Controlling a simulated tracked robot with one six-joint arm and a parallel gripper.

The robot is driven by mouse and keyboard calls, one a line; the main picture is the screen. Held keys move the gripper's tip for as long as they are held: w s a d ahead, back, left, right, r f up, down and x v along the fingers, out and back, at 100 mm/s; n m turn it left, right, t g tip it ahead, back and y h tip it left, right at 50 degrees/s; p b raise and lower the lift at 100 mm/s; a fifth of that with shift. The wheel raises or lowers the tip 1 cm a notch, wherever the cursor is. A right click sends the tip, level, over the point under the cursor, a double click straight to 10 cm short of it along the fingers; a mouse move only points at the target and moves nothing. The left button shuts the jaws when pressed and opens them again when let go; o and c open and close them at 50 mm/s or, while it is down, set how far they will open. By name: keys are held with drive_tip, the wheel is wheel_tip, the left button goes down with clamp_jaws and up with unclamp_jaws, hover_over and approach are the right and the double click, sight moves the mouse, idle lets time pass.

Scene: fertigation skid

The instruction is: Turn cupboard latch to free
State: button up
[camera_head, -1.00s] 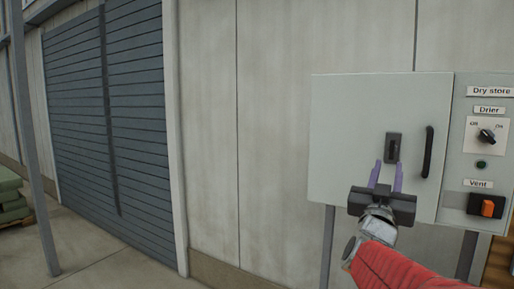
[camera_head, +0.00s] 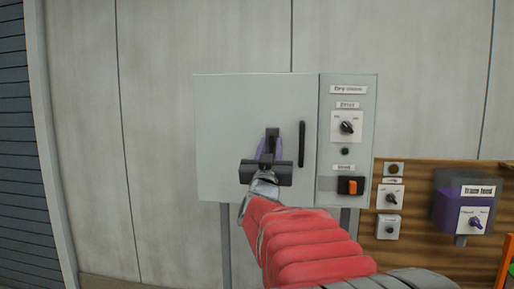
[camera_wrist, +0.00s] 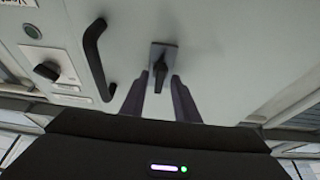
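The grey cupboard door (camera_head: 225,125) is shut and carries a small dark latch (camera_head: 272,133). In the wrist view the latch (camera_wrist: 161,64) is a dark plate with a short black lever pointing toward my gripper. My gripper (camera_head: 270,148) is in front of the door with its two purple fingers apart. In the wrist view the gripper (camera_wrist: 158,82) has one fingertip on each side of the lever's end. I cannot tell whether either finger touches the lever. In the head view the gripper body hides the door just below the latch.
A black door handle (camera_head: 302,144) stands out right of the latch. Right of it are the drier knob (camera_head: 347,127) and orange vent switch (camera_head: 352,187). A wooden board (camera_head: 410,235) holds more controls and a purple-grey box (camera_head: 462,205). The wall left of the cupboard is clear.

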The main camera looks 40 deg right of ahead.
drive_tip(key=shift+c, duration=0.7)
clamp_jaws()
drive_tip(key=shift+d, duration=0.1)
